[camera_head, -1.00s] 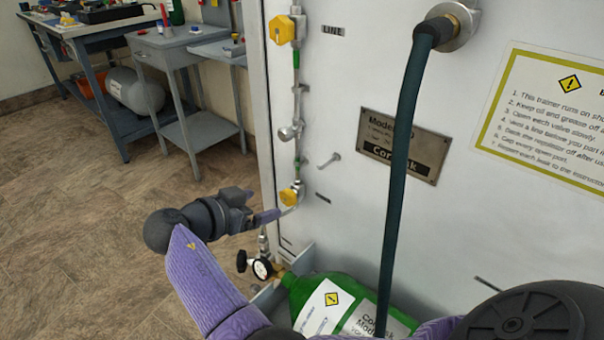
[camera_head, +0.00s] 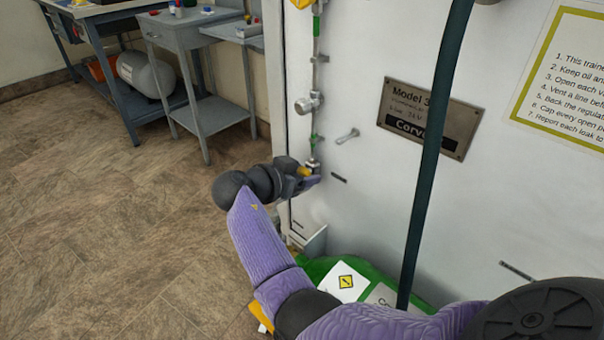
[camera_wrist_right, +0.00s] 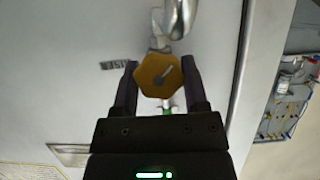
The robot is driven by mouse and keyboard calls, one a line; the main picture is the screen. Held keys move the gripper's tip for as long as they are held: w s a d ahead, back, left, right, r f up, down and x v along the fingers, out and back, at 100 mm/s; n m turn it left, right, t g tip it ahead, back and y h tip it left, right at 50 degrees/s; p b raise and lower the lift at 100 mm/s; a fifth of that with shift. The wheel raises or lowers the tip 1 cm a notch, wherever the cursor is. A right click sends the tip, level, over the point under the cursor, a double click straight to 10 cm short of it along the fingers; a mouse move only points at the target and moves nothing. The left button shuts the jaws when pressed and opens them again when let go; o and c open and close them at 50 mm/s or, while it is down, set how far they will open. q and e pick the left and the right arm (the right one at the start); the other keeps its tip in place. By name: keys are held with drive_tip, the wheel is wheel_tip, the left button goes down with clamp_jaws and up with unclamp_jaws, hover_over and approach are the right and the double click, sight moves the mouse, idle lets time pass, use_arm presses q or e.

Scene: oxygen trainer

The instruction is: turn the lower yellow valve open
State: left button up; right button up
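The lower yellow valve (camera_head: 305,171) is on the thin pipe down the left side of the white panel. In the right wrist view its six-sided yellow knob (camera_wrist_right: 159,76) sits between the two fingers, with a pale pointer mark slanting on its face. My right gripper (camera_head: 309,174) is at the valve, partly hiding it in the head view. In the wrist view the right gripper (camera_wrist_right: 160,82) is open, one finger on each side of the knob and very close to it; contact is not clear. My left gripper is not in view.
An upper yellow valve (camera_head: 302,4) shows at the top edge. A metal fitting (camera_head: 309,103) and a protruding peg (camera_head: 347,136) are above the lower valve. A dark hose (camera_head: 436,150) hangs before the panel. A green cylinder (camera_head: 385,276) lies below. Floor at left is clear.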

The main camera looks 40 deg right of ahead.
drive_tip(key=c, duration=0.5)
drive_tip(key=shift+n+g, duration=0.3)
drive_tip(key=shift+n, duration=0.2)
clamp_jaws()
drive_tip(key=o, duration=1.3)
unclamp_jaws()
drive_tip(key=shift+a+r, duration=0.15)
drive_tip(key=shift+a, duration=0.2)
use_arm(q)
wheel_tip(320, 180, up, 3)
drive_tip(key=p, duration=0.3)
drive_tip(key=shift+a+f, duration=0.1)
use_arm(e)
drive_tip(key=v, duration=0.9)
drive_tip(key=shift+a, duration=0.15)
